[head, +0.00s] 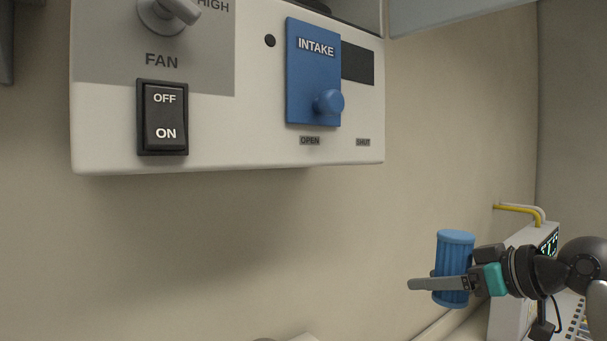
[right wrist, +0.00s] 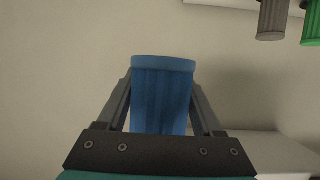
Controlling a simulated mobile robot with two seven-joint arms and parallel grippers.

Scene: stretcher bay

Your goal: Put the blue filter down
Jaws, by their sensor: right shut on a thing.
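The blue filter (head: 455,246) is a ribbed blue cylinder, held upright in the air at the lower right of the head view. My right gripper (head: 440,284) is shut on it, with a finger along its side. In the right wrist view the blue filter (right wrist: 163,95) stands between the two fingers of my right gripper (right wrist: 163,105). A pale flat surface (right wrist: 265,152) lies behind and below it at the right. I cannot tell how high the filter is above any surface. My left gripper is out of view.
A white wall unit (head: 230,158) holds a fan switch (head: 163,118) and a blue INTAKE slide (head: 313,70), which sits over OPEN. A monitor (head: 512,285) with yellow and white hoses stands behind my right arm. Grey (right wrist: 273,18) and green (right wrist: 311,25) ribbed cylinders show at upper right.

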